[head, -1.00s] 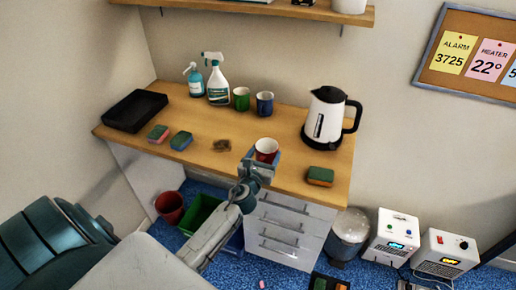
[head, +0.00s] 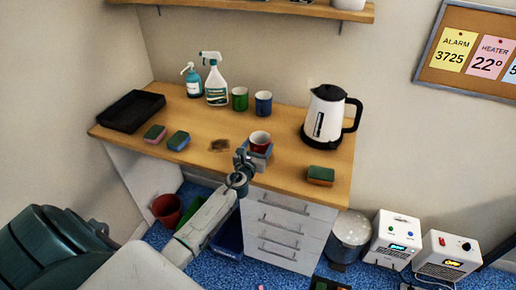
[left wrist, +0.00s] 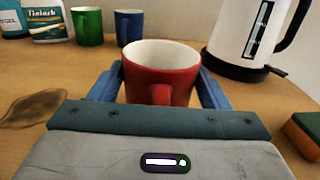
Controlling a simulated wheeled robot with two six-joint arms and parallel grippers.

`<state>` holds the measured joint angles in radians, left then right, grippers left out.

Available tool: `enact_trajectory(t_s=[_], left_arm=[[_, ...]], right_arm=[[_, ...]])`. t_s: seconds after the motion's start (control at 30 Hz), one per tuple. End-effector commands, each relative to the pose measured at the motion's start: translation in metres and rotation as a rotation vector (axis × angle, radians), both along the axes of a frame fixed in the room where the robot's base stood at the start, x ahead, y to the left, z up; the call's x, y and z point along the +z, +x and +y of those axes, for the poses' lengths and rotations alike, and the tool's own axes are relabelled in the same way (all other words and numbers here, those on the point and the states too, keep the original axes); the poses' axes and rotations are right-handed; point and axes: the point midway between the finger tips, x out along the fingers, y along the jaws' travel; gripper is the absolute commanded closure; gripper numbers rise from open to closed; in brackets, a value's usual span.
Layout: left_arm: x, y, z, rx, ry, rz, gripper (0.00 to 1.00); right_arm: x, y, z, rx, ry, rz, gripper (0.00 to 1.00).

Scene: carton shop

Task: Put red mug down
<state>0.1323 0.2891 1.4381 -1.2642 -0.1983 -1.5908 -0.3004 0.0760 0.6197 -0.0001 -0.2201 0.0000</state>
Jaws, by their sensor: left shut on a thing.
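The red mug (head: 260,140) is upright near the front middle of the wooden counter (head: 200,125), white inside. In the left wrist view the red mug (left wrist: 160,75) stands between the blue fingers with its handle toward my wrist. My left gripper (head: 253,155) is shut on the mug. The gripper (left wrist: 163,90) hides the mug's lower part, so I cannot tell whether its base touches the counter. My right gripper is in neither view.
A brown stain (head: 219,145) and two sponges (head: 178,140) lie left of the mug. A kettle (head: 325,115) and another sponge (head: 321,176) are to the right.

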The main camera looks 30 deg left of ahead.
Motion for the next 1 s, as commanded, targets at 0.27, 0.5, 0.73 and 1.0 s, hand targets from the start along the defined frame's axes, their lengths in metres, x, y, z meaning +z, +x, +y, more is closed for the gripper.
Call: enact_trajectory(t_s=[0.27, 0.5, 0.73, 1.0], left_arm=[[-0.003, 0.000, 0.000, 0.000, 0.000, 0.000, 0.12], [-0.003, 0.000, 0.000, 0.000, 0.000, 0.000, 0.08], [-0.001, -0.009, -0.002, -0.001, 0.001, 0.003, 0.08], [-0.003, -0.061, -0.015, -0.001, 0.001, 0.002, 0.08]], right_arm=[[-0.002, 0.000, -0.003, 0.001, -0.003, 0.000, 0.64], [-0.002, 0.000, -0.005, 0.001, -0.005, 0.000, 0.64], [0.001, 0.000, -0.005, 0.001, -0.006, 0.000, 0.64], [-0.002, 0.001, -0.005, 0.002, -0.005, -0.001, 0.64]])
